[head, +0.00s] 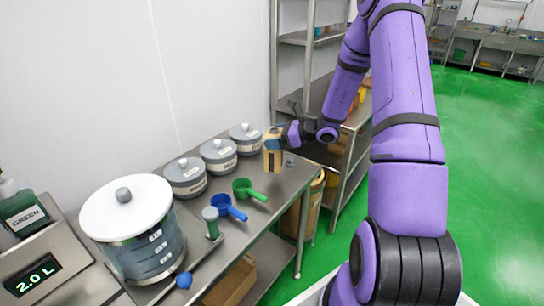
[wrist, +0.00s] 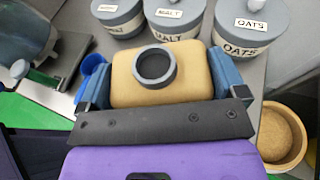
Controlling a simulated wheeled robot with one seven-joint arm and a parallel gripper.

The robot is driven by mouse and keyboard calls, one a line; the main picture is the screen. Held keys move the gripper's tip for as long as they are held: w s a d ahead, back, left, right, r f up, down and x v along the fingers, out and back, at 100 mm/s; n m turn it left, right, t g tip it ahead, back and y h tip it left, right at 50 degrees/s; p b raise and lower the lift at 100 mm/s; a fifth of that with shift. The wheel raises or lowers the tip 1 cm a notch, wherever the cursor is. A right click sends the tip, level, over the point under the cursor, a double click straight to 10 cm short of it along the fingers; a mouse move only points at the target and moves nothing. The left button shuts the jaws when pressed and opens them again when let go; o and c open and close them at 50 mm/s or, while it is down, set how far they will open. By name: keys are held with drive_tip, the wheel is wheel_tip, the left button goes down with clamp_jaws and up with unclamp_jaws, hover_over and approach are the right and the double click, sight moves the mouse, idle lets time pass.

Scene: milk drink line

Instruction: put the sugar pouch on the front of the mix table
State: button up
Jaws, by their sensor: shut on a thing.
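My gripper (head: 273,142) is shut on a tan pouch (head: 272,161) with a dark round cap or spout. I take it to be the sugar pouch, but I can read no label on it. In the wrist view the pouch (wrist: 125,85) sits between the two blue fingers of my gripper (wrist: 160,90). It is upright over the far end of the steel table (head: 287,187), near the last canister. I cannot tell whether its base touches the tabletop.
Three grey-lidded canisters (head: 219,158) line the wall side; MALT and OATS labels show. A green scoop (head: 247,190), a blue scoop (head: 228,208) and a large white-lidded container (head: 135,235) stand nearer. A round bin (wrist: 282,135) is beside the table end.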

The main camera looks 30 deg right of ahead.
drive_tip(key=shift+f, duration=2.85)
